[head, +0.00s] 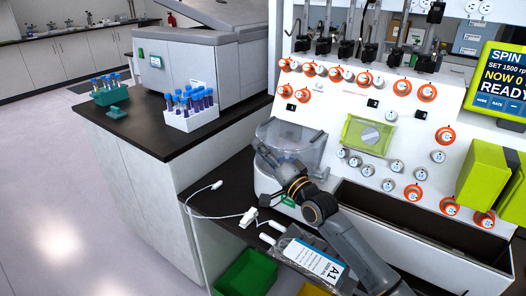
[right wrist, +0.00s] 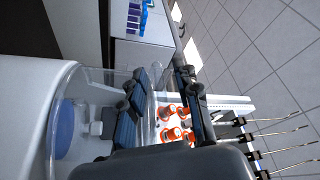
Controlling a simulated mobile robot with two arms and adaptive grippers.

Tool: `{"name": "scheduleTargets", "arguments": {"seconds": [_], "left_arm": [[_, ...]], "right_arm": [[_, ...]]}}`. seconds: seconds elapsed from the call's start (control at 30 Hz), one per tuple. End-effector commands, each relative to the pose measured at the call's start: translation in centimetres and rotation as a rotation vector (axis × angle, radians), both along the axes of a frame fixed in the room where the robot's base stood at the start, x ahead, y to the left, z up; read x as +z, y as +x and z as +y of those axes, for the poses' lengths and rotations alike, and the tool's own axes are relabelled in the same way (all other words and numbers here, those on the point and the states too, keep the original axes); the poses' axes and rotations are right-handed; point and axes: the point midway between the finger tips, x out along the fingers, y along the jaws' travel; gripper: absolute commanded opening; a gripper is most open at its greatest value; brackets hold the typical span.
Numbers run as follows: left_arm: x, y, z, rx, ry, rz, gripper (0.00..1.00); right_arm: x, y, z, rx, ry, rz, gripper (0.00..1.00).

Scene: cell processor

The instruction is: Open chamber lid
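The chamber is a round white housing with a clear lid (head: 284,136) at the front left of the white cell processor (head: 335,116). The lid appears lowered over the chamber. In the right wrist view, the clear lid (right wrist: 88,82) covers a white interior with a blue disc (right wrist: 64,130). My right gripper (head: 268,164) is at the lid's front side. Its fingers (right wrist: 168,92) are apart, with a gap between the dark pads. Clear plastic shows beside and behind the near pad; I cannot tell whether they touch. My left gripper is not in view.
A bag labelled A1 (head: 318,262), with white tubing, lies below my right arm. A green bin (head: 245,272) stands beneath. A white tube rack (head: 192,118) and a green rack (head: 110,96) stand on the left bench. A green-framed window (head: 369,134) and orange-ringed knobs cover the panel.

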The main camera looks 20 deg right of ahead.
Motion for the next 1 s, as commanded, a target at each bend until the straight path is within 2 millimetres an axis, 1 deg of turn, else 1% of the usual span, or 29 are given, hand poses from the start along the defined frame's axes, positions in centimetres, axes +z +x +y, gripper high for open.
{"name": "scheduleTargets", "arguments": {"seconds": [0.1,0.13,0.17,0.2,0.27,0.3,0.63,0.77,0.87,1.0], "left_arm": [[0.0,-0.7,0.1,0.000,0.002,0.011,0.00],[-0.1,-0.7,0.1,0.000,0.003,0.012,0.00],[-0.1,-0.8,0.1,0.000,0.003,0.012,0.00],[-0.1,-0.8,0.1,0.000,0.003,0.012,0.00],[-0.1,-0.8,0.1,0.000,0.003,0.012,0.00],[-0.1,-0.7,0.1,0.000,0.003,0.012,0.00],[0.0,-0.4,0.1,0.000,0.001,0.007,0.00],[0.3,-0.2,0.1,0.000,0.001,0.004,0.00],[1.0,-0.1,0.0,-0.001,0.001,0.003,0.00],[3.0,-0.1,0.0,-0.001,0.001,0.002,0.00]], "right_arm": [[0.0,0.0,0.0,0.000,0.000,0.000,0.32],[0.0,0.0,0.0,0.000,0.000,0.000,0.28],[0.0,0.0,0.0,0.000,0.000,0.000,0.22],[0.0,0.0,0.0,0.000,0.000,0.000,0.14],[0.0,0.0,0.0,0.000,0.000,0.000,0.01],[0.0,0.0,0.0,0.000,0.000,0.000,0.00],[0.1,0.0,0.0,0.000,0.001,-0.002,0.00],[0.3,0.0,0.0,0.000,0.005,0.000,0.00],[0.9,0.0,0.0,-0.001,0.018,0.009,0.00],[2.2,0.0,0.0,-0.001,0.054,0.038,0.00]]}}
